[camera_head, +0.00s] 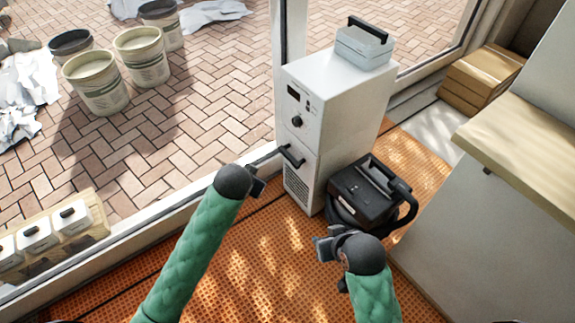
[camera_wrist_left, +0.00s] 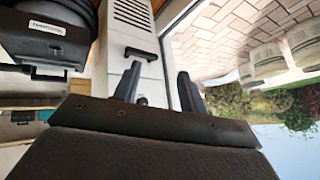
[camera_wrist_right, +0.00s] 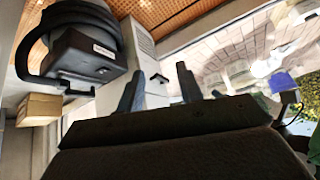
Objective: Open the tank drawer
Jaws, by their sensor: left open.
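The white dehumidifier-like cabinet (camera_head: 330,115) stands by the glass door frame. Its lower front, above a vent grille, carries a black drawer handle (camera_head: 292,156), and the drawer looks closed. The handle also shows in the left wrist view (camera_wrist_left: 142,54), beyond the fingers, and in the right wrist view (camera_wrist_right: 159,78). My left gripper (camera_head: 258,180) is open and empty, left of and a little below the handle in the head view, apart from it. My right gripper (camera_head: 322,244) is in front of the black vacuum, with its fingers apart and nothing between them.
A black vacuum-like machine (camera_head: 362,192) with a hose stands right of the cabinet. A grey case (camera_head: 364,48) sits on top of the cabinet. A wood-topped counter (camera_head: 520,150) is at right. Buckets (camera_head: 97,85) stand outside on the paving.

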